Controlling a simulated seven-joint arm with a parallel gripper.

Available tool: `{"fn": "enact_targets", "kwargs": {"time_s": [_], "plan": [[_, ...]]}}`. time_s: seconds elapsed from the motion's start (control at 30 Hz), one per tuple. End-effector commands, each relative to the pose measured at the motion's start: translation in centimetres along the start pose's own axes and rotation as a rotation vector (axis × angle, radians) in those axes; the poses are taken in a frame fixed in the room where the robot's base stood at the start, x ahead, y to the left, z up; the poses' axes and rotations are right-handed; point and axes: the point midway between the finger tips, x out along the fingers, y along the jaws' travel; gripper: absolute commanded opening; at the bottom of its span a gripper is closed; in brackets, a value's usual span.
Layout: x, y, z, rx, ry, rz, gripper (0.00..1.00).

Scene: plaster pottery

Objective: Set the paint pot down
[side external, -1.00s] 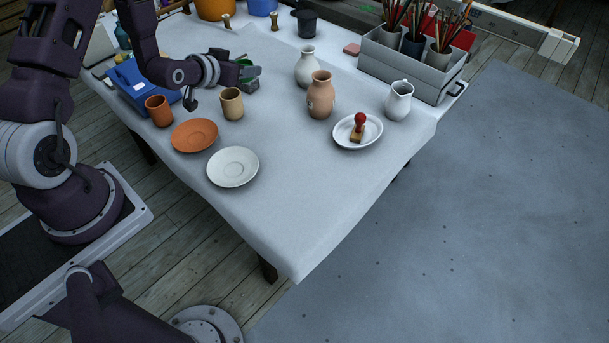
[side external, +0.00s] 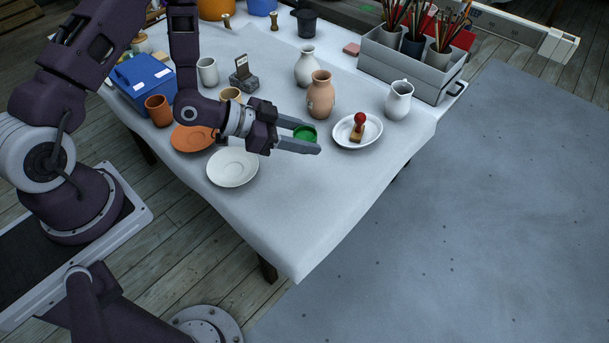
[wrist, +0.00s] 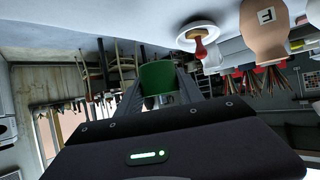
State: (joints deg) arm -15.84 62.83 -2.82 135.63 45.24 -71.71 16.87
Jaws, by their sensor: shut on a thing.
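The green paint pot (side external: 305,133) is between the two fingers of my gripper (side external: 304,137), over the cloth-covered table (side external: 310,205). It also shows in the wrist view (wrist: 158,77), held between the fingertips (wrist: 160,92). My gripper is shut on the pot. The gap between the pot and the cloth is hard to judge, but the pot appears to be above the cloth. The fingers hide part of the pot's side.
A white oval dish (side external: 345,140) with a red-handled stamp (side external: 358,127) is just right of the pot. A terracotta vase (side external: 321,95) stands behind. A white saucer (side external: 232,168) and an orange saucer (side external: 190,138) lie left. The table's front right is clear.

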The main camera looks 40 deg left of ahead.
Motion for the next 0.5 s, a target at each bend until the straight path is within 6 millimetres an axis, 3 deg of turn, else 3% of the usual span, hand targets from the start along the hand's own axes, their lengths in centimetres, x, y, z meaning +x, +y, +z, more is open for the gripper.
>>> {"fn": "enact_targets", "kwargs": {"time_s": [0.5], "plan": [[4.7, 0.0, 8.6, -0.001, -0.001, -0.001, 0.03]]}}
